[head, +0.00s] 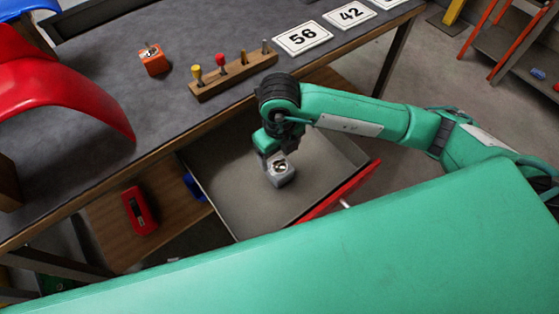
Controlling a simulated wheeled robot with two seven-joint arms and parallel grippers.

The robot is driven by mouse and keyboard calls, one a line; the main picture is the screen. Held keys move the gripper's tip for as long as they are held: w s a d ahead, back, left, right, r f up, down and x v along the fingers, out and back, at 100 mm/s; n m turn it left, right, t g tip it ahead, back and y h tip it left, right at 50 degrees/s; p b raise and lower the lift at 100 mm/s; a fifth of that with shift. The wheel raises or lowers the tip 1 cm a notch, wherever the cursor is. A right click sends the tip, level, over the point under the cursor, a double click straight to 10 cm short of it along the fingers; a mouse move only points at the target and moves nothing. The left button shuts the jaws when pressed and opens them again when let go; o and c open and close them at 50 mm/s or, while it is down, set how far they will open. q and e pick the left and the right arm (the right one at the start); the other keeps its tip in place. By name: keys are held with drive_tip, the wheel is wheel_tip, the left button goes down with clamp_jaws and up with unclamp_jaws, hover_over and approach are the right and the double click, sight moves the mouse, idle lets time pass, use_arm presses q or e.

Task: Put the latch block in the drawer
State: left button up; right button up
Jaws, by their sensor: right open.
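My left gripper is not in view.
The workbench (110,60) carries a wooden peg rack (235,74), number cards (302,38) and a red curved panel (60,95). A wooden shelf below holds a red case (139,211) and a blue item (194,187).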

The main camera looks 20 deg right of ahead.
wheel_tip(320, 180, up, 5)
drive_tip(key=shift+r, duration=0.1)
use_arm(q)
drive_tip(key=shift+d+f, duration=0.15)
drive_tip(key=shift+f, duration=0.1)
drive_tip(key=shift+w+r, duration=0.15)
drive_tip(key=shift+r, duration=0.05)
